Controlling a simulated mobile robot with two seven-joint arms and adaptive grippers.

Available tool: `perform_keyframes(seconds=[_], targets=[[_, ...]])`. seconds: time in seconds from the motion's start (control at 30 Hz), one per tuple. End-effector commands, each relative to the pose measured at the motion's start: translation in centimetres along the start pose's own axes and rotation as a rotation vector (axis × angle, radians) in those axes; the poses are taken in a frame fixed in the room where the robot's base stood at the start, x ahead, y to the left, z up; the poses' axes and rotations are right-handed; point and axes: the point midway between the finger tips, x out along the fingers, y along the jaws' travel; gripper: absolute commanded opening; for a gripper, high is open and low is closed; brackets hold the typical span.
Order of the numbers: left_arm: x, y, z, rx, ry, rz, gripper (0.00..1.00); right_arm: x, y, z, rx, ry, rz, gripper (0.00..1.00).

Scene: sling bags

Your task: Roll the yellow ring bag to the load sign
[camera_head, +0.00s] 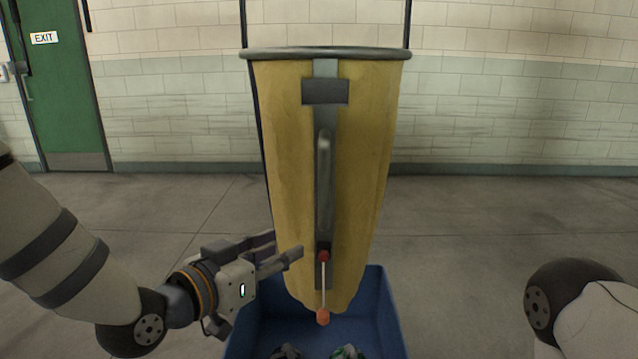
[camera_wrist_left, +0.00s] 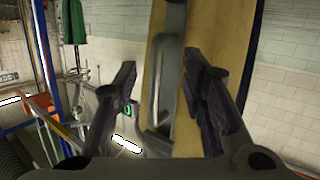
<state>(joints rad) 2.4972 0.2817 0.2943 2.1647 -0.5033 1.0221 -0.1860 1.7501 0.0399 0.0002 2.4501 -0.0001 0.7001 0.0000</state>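The yellow ring bag (camera_head: 362,150) hangs upright from a grey ring (camera_head: 325,53) at its top. A grey strap with a long upright grey handle (camera_head: 323,185) runs down its front; the handle also shows in the left wrist view (camera_wrist_left: 161,85). My left gripper (camera_head: 287,244) is open and empty, just left of the handle's lower part in the head view. In the left wrist view its fingers (camera_wrist_left: 160,75) stand apart on either side of the handle, which appears beyond them. My right gripper is out of view. No load sign shows.
A blue bin (camera_head: 390,315) stands under the bag with dark items inside. A thin pull with red ends (camera_head: 323,290) hangs at the bag's bottom. A green door (camera_head: 58,80) with an EXIT sign (camera_head: 44,38) is at left. Concrete floor on both sides is clear.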

Motion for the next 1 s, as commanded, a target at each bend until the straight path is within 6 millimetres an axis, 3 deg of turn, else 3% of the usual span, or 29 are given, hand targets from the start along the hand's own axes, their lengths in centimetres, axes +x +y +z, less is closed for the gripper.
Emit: perform_keyframes(seconds=[0.03, 0.07, 0.17, 0.27, 0.5, 0.7, 1.0], targets=[[0.2, 0.2, -3.3, 0.035, 0.076, 0.013, 0.38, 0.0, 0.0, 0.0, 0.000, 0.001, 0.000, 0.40], [0.2, 0.4, -4.8, 0.052, 0.112, 0.021, 0.38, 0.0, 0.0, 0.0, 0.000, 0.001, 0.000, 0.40], [0.3, 0.7, -7.5, 0.083, 0.176, 0.035, 0.38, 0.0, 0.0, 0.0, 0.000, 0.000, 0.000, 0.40], [1.5, 0.8, -7.8, 0.088, 0.182, 0.037, 0.38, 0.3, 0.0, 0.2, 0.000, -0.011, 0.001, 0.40], [7.6, 1.0, -8.3, 0.084, 0.176, 0.036, 0.38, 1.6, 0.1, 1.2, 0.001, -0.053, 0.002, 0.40], [11.2, 1.1, -9.1, 0.084, 0.175, 0.035, 0.38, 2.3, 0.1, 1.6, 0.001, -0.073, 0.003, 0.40], [12.1, 1.2, -9.7, 0.084, 0.178, 0.035, 0.38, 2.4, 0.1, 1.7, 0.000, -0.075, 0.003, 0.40]])
